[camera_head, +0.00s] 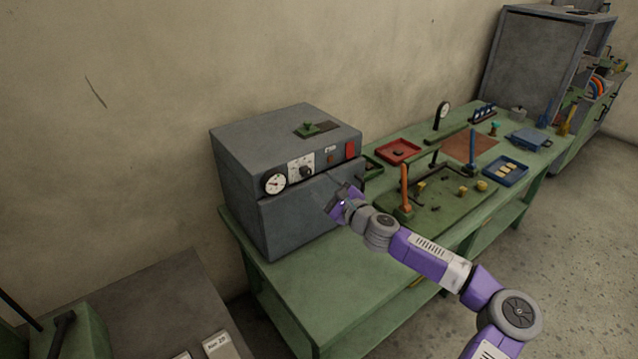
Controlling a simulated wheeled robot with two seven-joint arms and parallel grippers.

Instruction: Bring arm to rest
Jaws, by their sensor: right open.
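My right arm (430,258), purple and grey, reaches in from the lower right. My right gripper (333,199) is open at the front of the grey box-shaped machine (300,218), near its right front edge. I cannot tell whether the fingers touch it. Nothing shows between the fingers. The machine has a round dial, a knob and a red switch on its front, and it stands on the left end of the green bench (330,290). My left gripper is not in view.
Right of the machine, the bench holds a red tray (417,152), a green board with an orange-handled post (404,188), a blue tray (524,174) and a dial gauge (442,112). A dark grey table (150,300) stands at the lower left. Open floor (575,240) lies at the right.

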